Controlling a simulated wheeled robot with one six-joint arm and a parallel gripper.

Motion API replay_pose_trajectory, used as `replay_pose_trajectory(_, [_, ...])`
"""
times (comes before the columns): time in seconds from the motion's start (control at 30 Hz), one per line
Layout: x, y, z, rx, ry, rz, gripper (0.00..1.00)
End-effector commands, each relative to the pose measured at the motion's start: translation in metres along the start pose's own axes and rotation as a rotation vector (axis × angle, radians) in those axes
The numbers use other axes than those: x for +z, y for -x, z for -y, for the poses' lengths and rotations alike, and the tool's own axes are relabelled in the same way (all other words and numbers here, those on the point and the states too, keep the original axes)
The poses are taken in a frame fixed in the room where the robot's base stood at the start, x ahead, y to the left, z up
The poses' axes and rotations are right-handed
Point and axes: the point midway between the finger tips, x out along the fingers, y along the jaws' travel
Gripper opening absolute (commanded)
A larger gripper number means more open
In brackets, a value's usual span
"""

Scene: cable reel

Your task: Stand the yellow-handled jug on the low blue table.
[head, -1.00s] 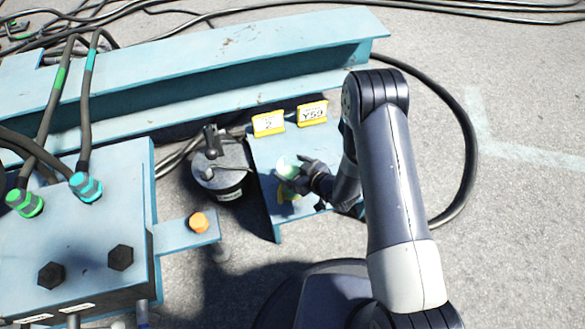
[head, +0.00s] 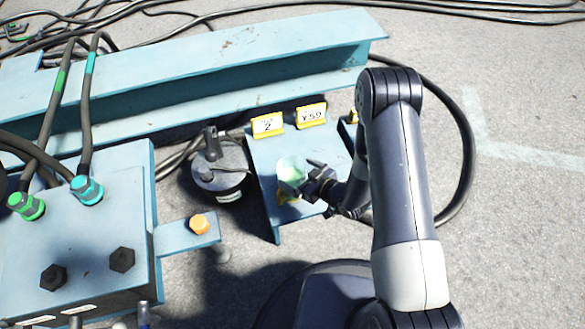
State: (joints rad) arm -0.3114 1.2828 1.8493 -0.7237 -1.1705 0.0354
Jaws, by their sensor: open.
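The jug (head: 291,171) shows a pale green round top and appears to stand upright on the low blue table (head: 266,160). A bit of its yellow handle (head: 282,196) shows at its lower left. My gripper (head: 314,180) is open, just right of the jug at about the height of its body. One finger reaches past the jug's right side. Whether the fingers touch the jug cannot be told. The jug's lower right part is hidden behind my gripper.
Yellow tags reading 2 (head: 267,125) and Y59 (head: 311,115) stand at the table's back edge. A dark round canister (head: 219,172) stands left of the table. A blue beam (head: 190,60) runs behind. A thick black cable (head: 468,150) curves around the right.

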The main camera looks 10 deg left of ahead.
Motion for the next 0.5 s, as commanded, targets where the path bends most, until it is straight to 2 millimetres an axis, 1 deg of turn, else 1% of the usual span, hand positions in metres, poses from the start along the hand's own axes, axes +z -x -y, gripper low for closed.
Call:
replay_pose_trajectory(0.03, [-0.003, 0.014, -0.002, 0.005, -0.004, 0.002, 1.00])
replay_pose_trajectory(0.2, [-0.002, 0.051, -0.002, 0.005, -0.004, 0.000, 1.00])
replay_pose_trajectory(0.33, [-0.001, 0.068, -0.001, 0.004, -0.002, 0.001, 1.00])
replay_pose_trajectory(0.5, [-0.001, 0.080, -0.001, 0.002, -0.001, -0.001, 1.00])
